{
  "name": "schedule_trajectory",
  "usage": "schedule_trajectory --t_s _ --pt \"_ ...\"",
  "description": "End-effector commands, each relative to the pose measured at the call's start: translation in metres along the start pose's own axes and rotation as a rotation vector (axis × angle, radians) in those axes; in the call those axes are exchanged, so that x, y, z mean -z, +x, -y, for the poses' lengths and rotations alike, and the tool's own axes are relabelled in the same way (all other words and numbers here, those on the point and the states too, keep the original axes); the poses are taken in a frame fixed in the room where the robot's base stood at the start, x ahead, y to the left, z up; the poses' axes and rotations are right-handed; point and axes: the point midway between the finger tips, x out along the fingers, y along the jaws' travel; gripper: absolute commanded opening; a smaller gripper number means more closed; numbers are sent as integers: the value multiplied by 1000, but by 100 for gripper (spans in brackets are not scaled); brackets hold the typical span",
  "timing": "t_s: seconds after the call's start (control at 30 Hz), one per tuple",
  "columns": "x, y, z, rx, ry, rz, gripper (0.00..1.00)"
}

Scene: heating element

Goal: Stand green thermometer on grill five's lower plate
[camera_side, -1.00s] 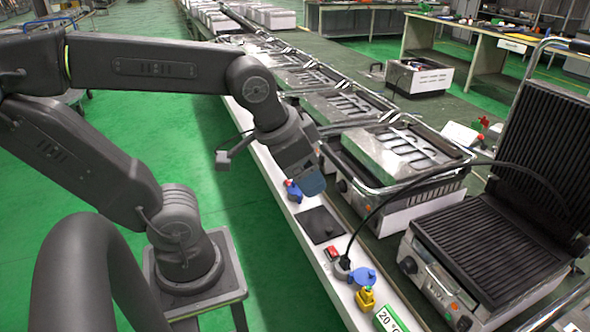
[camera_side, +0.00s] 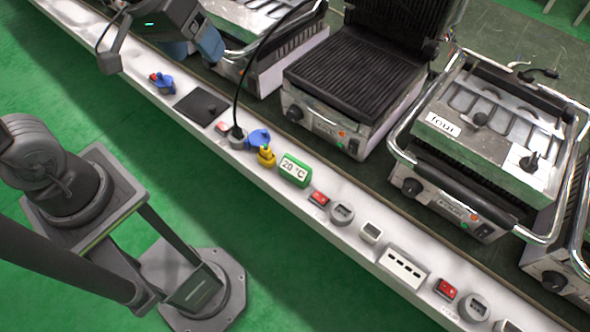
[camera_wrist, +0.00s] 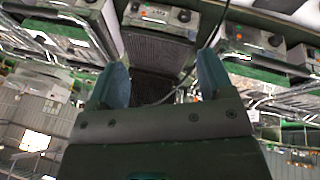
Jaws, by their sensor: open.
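The green thermometer (camera_side: 294,170), a green-framed block with a white "20 °C" display, sits on the white ledge in front of the grills. An open grill (camera_side: 325,120) stands behind it, lid raised; its ribbed dark lower plate (camera_side: 350,72) is bare in the side view. I read no number on this grill. My gripper (camera_side: 195,45) is at the top left of the side view, well away from the thermometer. In the wrist view my gripper (camera_wrist: 163,82) has its two blue fingers apart, with nothing between them; an open grill's dark plate (camera_wrist: 160,52) shows beyond.
A closed grill (camera_side: 490,130) labelled "four" stands right of the open one. A yellow plug (camera_side: 266,155), blue sockets (camera_side: 259,138), a red switch (camera_side: 319,198) and a white outlet strip (camera_side: 404,268) crowd the ledge. A black cable (camera_side: 244,85) arches left of the open grill.

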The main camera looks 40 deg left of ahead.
Motion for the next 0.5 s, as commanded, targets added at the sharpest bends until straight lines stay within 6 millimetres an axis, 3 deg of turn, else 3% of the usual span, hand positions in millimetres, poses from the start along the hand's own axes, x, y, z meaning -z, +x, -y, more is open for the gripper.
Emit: schedule_trajectory --t_s 0.23,0.5 --pt "43 82 -20 -57 -378 167 74" --pt "66 198 -15 -21 -826 303 74"
